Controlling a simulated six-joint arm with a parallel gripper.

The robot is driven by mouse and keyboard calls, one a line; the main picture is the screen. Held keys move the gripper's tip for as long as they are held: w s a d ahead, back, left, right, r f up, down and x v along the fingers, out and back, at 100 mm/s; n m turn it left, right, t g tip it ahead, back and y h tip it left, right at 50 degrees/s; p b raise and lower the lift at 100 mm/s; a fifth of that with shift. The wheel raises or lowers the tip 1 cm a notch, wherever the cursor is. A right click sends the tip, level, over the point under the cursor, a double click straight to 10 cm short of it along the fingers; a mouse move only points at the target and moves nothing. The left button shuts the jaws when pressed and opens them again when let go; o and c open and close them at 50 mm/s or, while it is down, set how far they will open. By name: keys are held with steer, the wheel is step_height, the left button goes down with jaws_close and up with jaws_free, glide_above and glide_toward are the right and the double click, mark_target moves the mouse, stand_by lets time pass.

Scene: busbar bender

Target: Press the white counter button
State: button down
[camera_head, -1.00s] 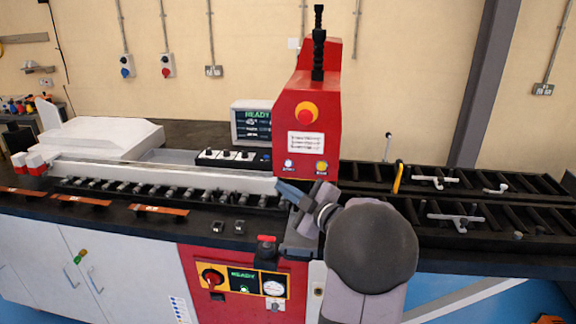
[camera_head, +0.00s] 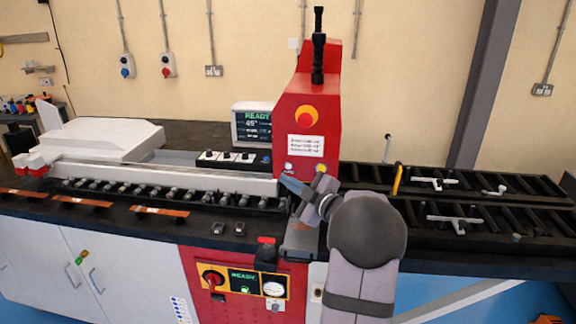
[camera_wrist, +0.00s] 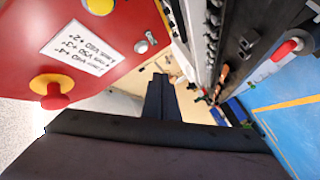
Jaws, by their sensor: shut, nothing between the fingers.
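The white counter button (camera_head: 288,166) is a small round button low on the left of the red machine head's front. It also shows in the wrist view (camera_wrist: 143,45), near the edge of the red panel. My gripper (camera_head: 284,180) is shut and empty, its blue-grey fingertips just below the white button in the head view. In the wrist view the dark fingers (camera_wrist: 160,82) end a little below the button in the picture, with a visible gap between them. The button's face is not covered in either view.
A yellow button (camera_head: 321,168) sits right of the white one, close to my wrist. A red emergency stop (camera_head: 306,115) is higher on the red head. A roller rail (camera_head: 160,194) runs left, and a dark slotted table (camera_head: 480,205) lies right. A screen (camera_head: 252,122) stands behind.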

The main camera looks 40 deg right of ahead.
steer(key=shift+w+d+p, duration=0.3)
steer(key=shift+w+d, duration=0.95)
steer(key=shift+w+d, duration=0.1)
stand_by(1.3)
steer(key=shift+w+d, duration=0.2)
steer(key=shift+w+d, duration=0.35)
stand_by(1.0)
steer(key=shift+s+a, duration=0.1)
steer(key=shift+s, duration=0.05)
stand_by(0.3)
steer(key=shift+s+a, duration=0.5)
steer(key=shift+s+a+b, duration=1.05)
steer(key=shift+s+a, duration=0.75)
